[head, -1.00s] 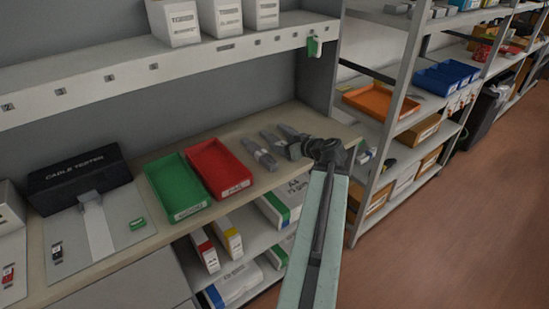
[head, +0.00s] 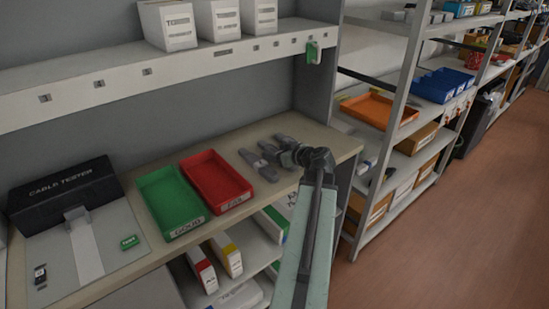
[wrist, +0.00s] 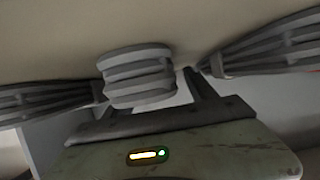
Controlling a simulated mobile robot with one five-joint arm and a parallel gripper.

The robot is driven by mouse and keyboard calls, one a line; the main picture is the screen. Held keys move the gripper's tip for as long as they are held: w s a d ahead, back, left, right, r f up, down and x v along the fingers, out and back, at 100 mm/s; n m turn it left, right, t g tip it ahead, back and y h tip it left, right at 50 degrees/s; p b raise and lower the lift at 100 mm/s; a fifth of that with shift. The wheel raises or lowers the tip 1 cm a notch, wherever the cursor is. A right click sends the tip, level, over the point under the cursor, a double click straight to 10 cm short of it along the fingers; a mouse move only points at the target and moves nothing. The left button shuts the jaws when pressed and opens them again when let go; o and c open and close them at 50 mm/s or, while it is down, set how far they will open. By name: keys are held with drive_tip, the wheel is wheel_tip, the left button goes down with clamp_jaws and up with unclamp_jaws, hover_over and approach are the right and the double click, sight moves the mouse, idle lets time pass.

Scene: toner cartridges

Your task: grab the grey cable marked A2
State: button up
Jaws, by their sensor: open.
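Several grey cable bundles lie near the bench's right end, seen in the head view: a left one (head: 257,166) and others beside my gripper (head: 290,158), which partly covers them. In the wrist view, a ribbed grey bundle (wrist: 138,76) stands end-on in the middle, with others at the left (wrist: 45,97) and right (wrist: 270,48). My gripper is open, its dark fingers spread around the middle bundle's near end; I cannot tell if they touch it. No A2 mark is readable on any bundle.
A red tray (head: 238,199) and a green tray (head: 170,231) sit left of the cables. A black cable tester (head: 65,190) is further left. A shelf with white boxes overhangs the back. A rack with an orange tray (head: 378,109) stands at the right.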

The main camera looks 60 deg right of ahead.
sight(277, 151)
drive_tip(key=shift+a+r, duration=0.1)
drive_tip(key=shift+c, duration=0.3)
drive_tip(key=shift+s, duration=0.15)
clamp_jaws()
wheel_tip(277, 151, up, 10)
drive_tip(key=p, duration=1)
drive_tip(key=shift+r, duration=0.15)
